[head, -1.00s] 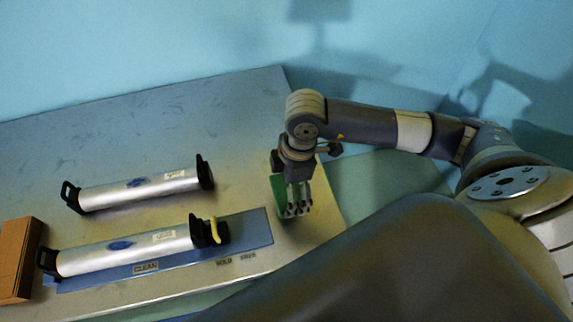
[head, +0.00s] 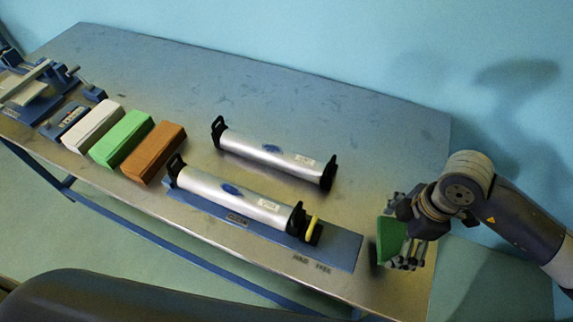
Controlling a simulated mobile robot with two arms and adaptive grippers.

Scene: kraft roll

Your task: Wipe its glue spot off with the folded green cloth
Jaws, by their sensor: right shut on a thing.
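The folded green cloth (head: 391,238) is held in my right gripper (head: 408,245), which is shut on it near the right end of the table. A silver roller with black end brackets (head: 240,200) lies on a blue strip (head: 342,246) marked CLEAN at the front. It has a dark blue spot (head: 231,189) on top and a pale label. Whether either spot is glue, I cannot tell. My right gripper is apart from both rollers, to their right. My left gripper is out of view.
White (head: 94,126), green (head: 121,138) and orange-brown (head: 153,152) blocks stand left of the rollers. A blue fixture (head: 36,88) is at the far left. A yellow piece (head: 312,228) sits at the front roller's right end. The back of the metal table (head: 300,90) is clear.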

